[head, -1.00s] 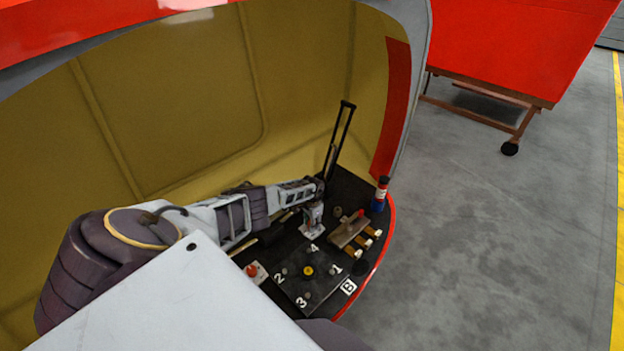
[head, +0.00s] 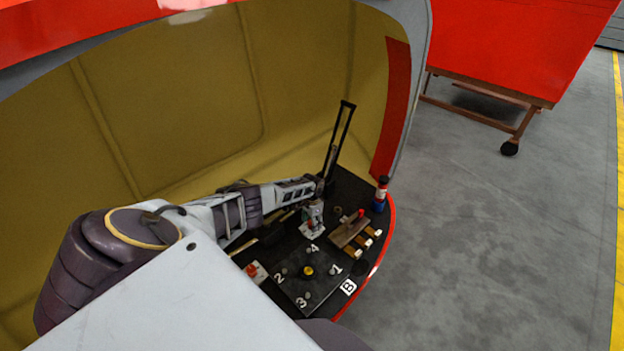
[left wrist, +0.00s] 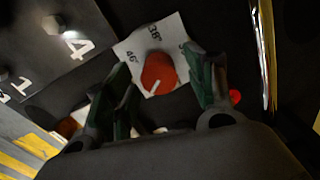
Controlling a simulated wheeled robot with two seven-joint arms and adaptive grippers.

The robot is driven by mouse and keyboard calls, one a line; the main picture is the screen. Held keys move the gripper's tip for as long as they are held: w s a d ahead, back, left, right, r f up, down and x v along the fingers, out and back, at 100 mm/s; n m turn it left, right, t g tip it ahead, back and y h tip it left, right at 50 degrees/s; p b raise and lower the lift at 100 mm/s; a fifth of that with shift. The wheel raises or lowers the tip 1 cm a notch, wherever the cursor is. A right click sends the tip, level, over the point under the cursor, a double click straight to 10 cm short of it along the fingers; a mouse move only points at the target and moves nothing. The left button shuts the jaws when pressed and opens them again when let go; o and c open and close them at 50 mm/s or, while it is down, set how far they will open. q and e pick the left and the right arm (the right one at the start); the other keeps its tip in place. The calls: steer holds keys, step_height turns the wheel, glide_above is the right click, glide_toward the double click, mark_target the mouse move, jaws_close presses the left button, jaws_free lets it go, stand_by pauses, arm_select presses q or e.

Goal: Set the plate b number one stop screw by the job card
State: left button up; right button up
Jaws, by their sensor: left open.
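Plate B (head: 318,296) is a dark plate on the bench in the head view, with white numbers 1 to 4, small screws and a yellow knob (head: 307,272) in its middle. The number 1 mark (head: 336,269) is at its right; it also shows at the left edge of the left wrist view (left wrist: 24,87). My left gripper (left wrist: 168,92) is open, its fingers on either side of a red knob (left wrist: 158,72) with a white pointer, on a white dial card (left wrist: 128,52) marked in degrees. I cannot tell whether they touch it. My right gripper is not in view. No job card is readable.
A wooden block (head: 346,231) with a red piece and several pale-ended pegs stands right of the dial. A dark upright frame (head: 340,140) rises near my left wrist. A second red knob (head: 252,270) sits left of plate B.

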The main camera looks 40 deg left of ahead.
arm_select(q)
step_height(320, 180, up, 11)
stand_by(1.3)
stand_by(0.5)
